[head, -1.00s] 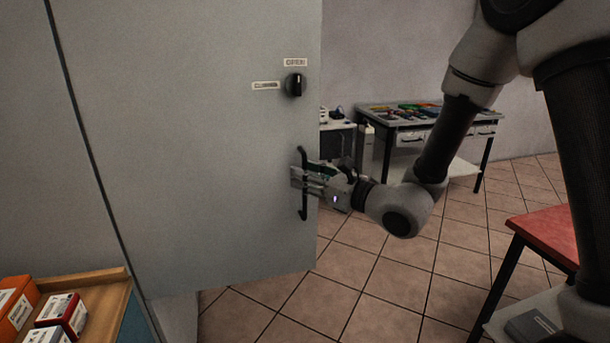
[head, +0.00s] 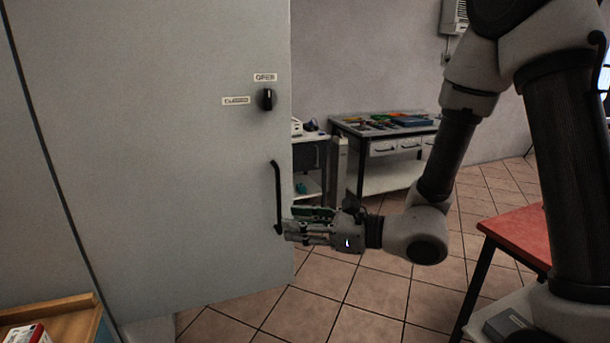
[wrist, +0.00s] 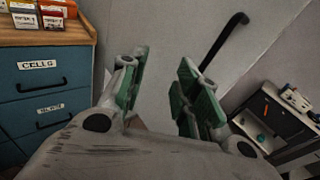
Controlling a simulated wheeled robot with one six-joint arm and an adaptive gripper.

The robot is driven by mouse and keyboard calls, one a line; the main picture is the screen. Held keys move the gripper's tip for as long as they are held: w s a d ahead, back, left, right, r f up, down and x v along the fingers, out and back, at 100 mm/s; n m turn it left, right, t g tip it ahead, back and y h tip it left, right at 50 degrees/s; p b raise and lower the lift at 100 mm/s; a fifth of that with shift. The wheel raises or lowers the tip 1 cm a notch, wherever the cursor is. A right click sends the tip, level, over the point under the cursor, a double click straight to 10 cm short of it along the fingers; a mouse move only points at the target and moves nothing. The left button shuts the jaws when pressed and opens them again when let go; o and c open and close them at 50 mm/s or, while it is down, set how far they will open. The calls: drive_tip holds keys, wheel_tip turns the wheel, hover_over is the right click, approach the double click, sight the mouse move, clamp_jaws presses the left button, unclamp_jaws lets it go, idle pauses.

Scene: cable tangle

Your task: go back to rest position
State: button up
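My gripper (head: 287,227) is in the middle of the head view, just right of the lower end of the black door handle (head: 277,197). In the wrist view its two green-padded fingers (wrist: 158,90) stand apart with nothing between them. The handle also shows in the wrist view (wrist: 223,40), beyond the right finger and apart from it.
A wooden-topped blue drawer unit (wrist: 45,85) with small boxes stands left. A workbench with tools (head: 385,125) is at the back. A red-topped table (head: 520,236) stands right. Tiled floor (head: 370,300) is clear between them.

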drive_tip(key=s+d+f+n+g+h, duration=0.3)
drive_tip(key=s+d+n+g+h, duration=0.2)
drive_tip(key=s+d+n+g, duration=0.8)
drive_tip(key=s+d+r+n+t+h, duration=0.15)
drive_tip(key=d+n+t+h, duration=0.5)
drive_tip(key=d, duration=0.85)
drive_tip(key=d+r+n+t+h, duration=0.2)
drive_tip(key=d+r+t+h, duration=0.2)
drive_tip(key=d+r, duration=0.5)
drive_tip(key=shift+w+d+r+t, duration=0.3)
drive_tip(key=shift+w+r+t, duration=0.05)
drive_tip(key=shift+r, duration=0.55)
